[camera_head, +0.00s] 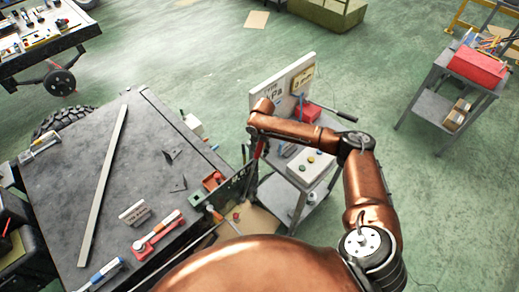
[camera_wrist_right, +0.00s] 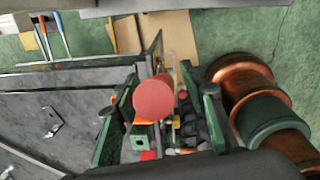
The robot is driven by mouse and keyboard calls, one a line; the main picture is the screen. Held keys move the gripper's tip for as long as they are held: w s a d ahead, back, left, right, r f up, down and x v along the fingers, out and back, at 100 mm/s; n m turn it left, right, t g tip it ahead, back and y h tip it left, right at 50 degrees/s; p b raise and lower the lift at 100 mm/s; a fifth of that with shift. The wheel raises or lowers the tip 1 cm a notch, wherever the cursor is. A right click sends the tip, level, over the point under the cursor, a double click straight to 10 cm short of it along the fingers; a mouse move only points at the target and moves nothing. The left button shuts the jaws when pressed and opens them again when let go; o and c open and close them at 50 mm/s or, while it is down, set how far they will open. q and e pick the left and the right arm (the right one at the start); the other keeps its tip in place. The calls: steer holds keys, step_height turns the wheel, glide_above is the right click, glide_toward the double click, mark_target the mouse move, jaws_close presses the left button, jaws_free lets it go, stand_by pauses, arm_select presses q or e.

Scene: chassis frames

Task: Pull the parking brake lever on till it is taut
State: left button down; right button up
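My right gripper (camera_head: 252,165) hangs down beside the right edge of the dark workbench in the head view. It is small and partly hidden by my wrist there. In the right wrist view its two green-sided fingers (camera_wrist_right: 160,90) stand apart. A round red knob (camera_wrist_right: 153,98), seemingly the end of the parking brake lever, shows between them, with gaps at both sides. I cannot tell whether either finger touches it. The lever's shaft is mostly hidden behind the knob. A dark upright plate (camera_head: 236,187) stands by the bench edge. My left gripper is in neither view.
The workbench (camera_head: 70,190) holds a long flat bar (camera_head: 103,180), brackets and red-and-white tools. A grey cart with a white board (camera_head: 290,80) and a button box (camera_head: 310,165) stands close to my right arm. Green floor is open beyond.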

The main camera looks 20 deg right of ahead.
steer(key=shift+c, duration=0.2)
jaws_close()
stand_by(0.4)
